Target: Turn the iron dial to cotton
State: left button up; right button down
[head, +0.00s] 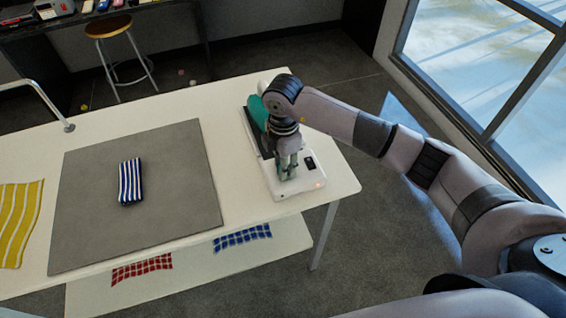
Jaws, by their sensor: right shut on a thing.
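The iron stands at the right end of the white table, with a teal part (257,112) showing behind my right wrist. Its white base (294,187) has a small black panel (310,163) and a small orange light near the front right corner. My right gripper (288,176) points down over the white base and is shut on the iron dial. The gripper hides the dial, so its setting cannot be read. My left gripper is out of view.
A grey mat (90,220) on the table (240,199) bears a folded blue-and-white striped cloth (130,182). A yellow striped cloth (20,222) lies at the left. Red (142,270) and blue (242,237) checked cloths lie on a lower shelf (205,270). A stool (108,27) stands behind.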

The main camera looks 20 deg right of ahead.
jog(key=shift+m, duration=1.1)
jog(key=c, duration=1.2)
grip_release()
jog(key=shift+c, duration=0.2)
jog(key=shift+r, duration=0.1)
notch_tip(320, 180, up, 12)
